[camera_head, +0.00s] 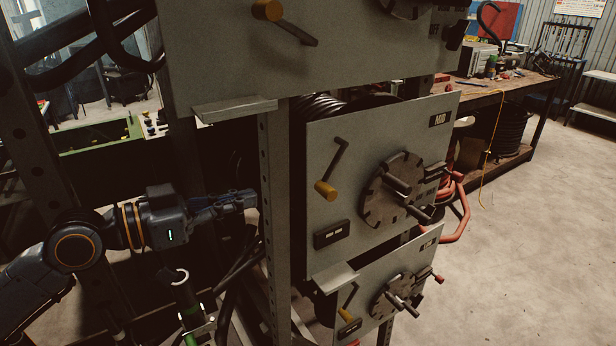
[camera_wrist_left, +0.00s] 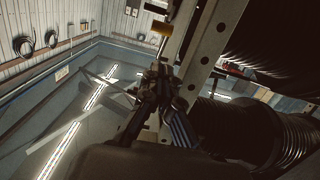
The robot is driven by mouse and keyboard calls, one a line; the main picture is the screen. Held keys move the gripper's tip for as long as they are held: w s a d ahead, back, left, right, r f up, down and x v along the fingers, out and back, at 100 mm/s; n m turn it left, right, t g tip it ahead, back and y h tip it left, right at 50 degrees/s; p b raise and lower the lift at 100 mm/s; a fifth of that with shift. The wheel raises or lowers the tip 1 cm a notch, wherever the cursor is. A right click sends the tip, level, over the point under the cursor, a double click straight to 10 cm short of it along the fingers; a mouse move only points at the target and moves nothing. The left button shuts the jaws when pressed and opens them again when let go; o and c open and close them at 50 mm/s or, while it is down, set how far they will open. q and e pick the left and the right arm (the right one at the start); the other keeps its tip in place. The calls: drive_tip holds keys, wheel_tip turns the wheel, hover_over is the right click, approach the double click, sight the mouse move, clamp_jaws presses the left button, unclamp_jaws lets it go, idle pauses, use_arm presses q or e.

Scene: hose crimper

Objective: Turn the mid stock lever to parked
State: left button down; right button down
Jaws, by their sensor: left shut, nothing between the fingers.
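The mid panel (camera_head: 375,150) is a grey plate marked MID. On its left half is a cranked lever (camera_head: 336,163) with a yellow-orange knob (camera_head: 325,190) hanging low and to the left. A slotted dark disc (camera_head: 381,204) with a cross handle sits to its right. I cannot read a parked mark. My left gripper (camera_head: 252,198) is shut and empty, left of the upright post and apart from the mid lever. In the left wrist view the closed fingers (camera_wrist_left: 157,76) point up near the post, below a yellow knob (camera_wrist_left: 162,28). My right gripper is not visible.
A perforated upright post (camera_head: 275,190) stands between my left gripper and the mid panel. An upper panel (camera_head: 350,50) and a lower panel (camera_head: 370,300) carry similar levers. Small ledges (camera_head: 235,108) jut out beside the post. Open floor (camera_head: 530,240) lies to the right.

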sight(324, 193)
use_arm(q)
drive_tip(key=shift+f+p+x, duration=0.15)
drive_tip(key=shift+p+x, duration=1.3)
drive_tip(key=shift+x, duration=1.6)
drive_tip(key=shift+f+p+x, duration=0.2)
drive_tip(key=shift+p+x, duration=1.25)
drive_tip(key=shift+x, duration=1.65)
drive_tip(key=shift+s, duration=0.15)
drive_tip(key=d+f+h+b, duration=0.1)
drive_tip(key=b, duration=0.4)
drive_tip(key=shift+f+t, duration=0.25)
drive_tip(key=shift+t, duration=0.15)
drive_tip(key=shift+d+b, duration=0.15)
drive_tip(key=shift+b, duration=0.15)
drive_tip(key=shift+r, duration=0.15)
drive_tip(key=shift+s, duration=0.1)
